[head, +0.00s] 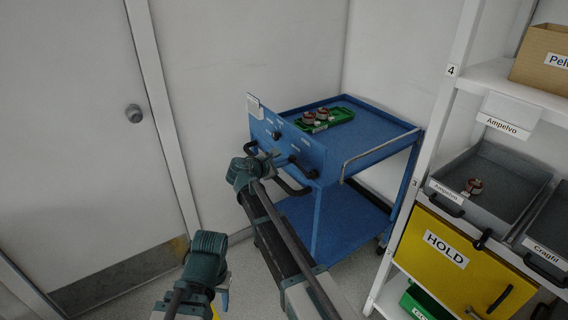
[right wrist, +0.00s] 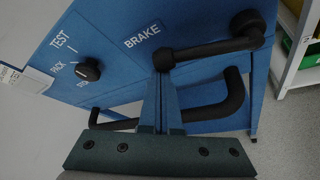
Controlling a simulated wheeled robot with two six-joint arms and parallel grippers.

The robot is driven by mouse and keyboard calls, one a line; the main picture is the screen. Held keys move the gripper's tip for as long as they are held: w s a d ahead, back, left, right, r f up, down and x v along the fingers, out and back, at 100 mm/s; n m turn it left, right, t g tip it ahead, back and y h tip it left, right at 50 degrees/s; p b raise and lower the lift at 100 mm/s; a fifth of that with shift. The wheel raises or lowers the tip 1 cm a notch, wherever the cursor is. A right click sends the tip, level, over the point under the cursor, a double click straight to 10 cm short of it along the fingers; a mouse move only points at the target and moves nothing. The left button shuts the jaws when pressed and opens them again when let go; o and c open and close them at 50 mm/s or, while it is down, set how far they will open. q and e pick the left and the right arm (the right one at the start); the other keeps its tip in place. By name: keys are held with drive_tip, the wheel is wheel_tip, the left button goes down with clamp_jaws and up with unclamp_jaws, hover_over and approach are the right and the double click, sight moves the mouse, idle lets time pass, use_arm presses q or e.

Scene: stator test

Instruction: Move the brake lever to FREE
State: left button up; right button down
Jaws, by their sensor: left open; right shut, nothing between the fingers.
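The brake lever (right wrist: 205,50) is a black bar with a round pivot and a thick knob at its right end. It sits on the blue panel beside the word BRAKE (right wrist: 142,36). It also shows in the head view (head: 303,168). No FREE mark is readable. My right gripper (right wrist: 160,85) is shut and empty, its fingertips close to the lever's pivot end; I cannot tell whether they touch. In the head view my right gripper (head: 270,157) is in front of the panel. My left gripper (head: 206,250) is open, lower left, away from the cart.
A black knob (right wrist: 88,70) by TEST and PACK is left of the lever. A black bent handle (right wrist: 232,98) lies below it. The blue cart (head: 375,128) carries a green tray (head: 340,115) with copper-coloured parts. A shelf with a yellow HOLD bin (head: 450,275) stands right.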

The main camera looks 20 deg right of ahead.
use_arm(q)
drive_tip(key=shift+r, duration=0.15)
use_arm(e)
drive_tip(key=s+d+r+m+t+h, duration=0.1)
drive_tip(key=s+d+r+m+t, duration=0.2)
drive_tip(key=s+r+m+t, duration=0.2)
drive_tip(key=shift+s+r+m, duration=1.5)
drive_tip(key=shift+s+r, duration=0.05)
drive_tip(key=shift+r, duration=0.25)
drive_tip(key=shift+s, duration=0.1)
drive_tip(key=w+a+r+p, duration=0.1)
drive_tip(key=w+a+p, duration=0.1)
drive_tip(key=w, duration=0.1)
use_arm(q)
drive_tip(key=shift+a+b, duration=0.65)
drive_tip(key=shift+b, duration=0.35)
use_arm(e)
drive_tip(key=f+v, duration=0.1)
drive_tip(key=v, duration=0.8)
drive_tip(key=shift+a+f, duration=0.2)
drive_tip(key=shift+a, duration=0.2)
